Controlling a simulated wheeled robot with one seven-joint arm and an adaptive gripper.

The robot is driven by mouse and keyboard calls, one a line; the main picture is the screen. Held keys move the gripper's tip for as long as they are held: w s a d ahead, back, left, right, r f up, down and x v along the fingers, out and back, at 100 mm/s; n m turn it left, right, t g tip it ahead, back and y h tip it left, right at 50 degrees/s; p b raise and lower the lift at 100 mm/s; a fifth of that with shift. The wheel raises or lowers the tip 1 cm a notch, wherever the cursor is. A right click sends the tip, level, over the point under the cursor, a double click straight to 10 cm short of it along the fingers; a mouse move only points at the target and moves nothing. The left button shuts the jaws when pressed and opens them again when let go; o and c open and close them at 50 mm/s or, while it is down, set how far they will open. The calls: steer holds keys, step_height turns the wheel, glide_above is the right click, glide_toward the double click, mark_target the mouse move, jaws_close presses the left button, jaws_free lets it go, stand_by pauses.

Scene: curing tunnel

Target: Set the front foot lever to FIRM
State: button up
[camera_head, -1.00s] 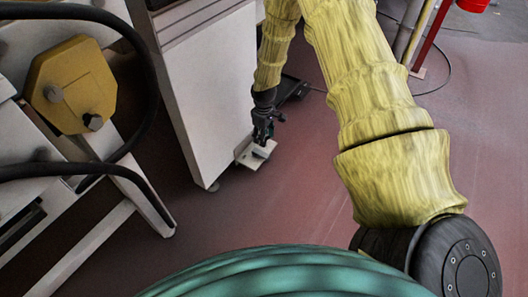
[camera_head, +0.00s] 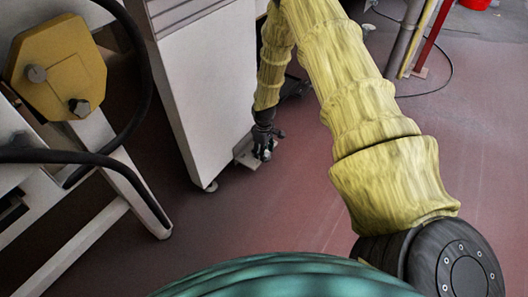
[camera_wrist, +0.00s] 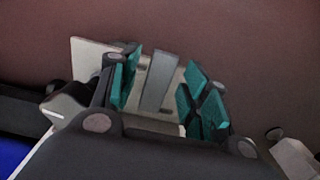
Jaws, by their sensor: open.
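The front foot lever (camera_wrist: 158,82) is a flat grey bar on a pale plate (camera_wrist: 90,52) in the wrist view. My gripper (camera_wrist: 164,86) is open, with its teal pads apart on either side of the lever. I cannot tell whether any pad touches it. In the head view my gripper (camera_head: 264,147) is low at the foot of the white cabinet, over the pale plate (camera_head: 243,154), and it hides the lever there. No FIRM marking can be read.
The white cabinet (camera_head: 205,90) stands left of my gripper, on a small round foot (camera_head: 211,186). A yellow housing (camera_head: 58,68) with black hoses is at the left. A red post (camera_head: 432,40) stands at the back right. The reddish floor (camera_head: 290,205) in front is clear.

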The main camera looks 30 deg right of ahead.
steer(key=c, duration=1)
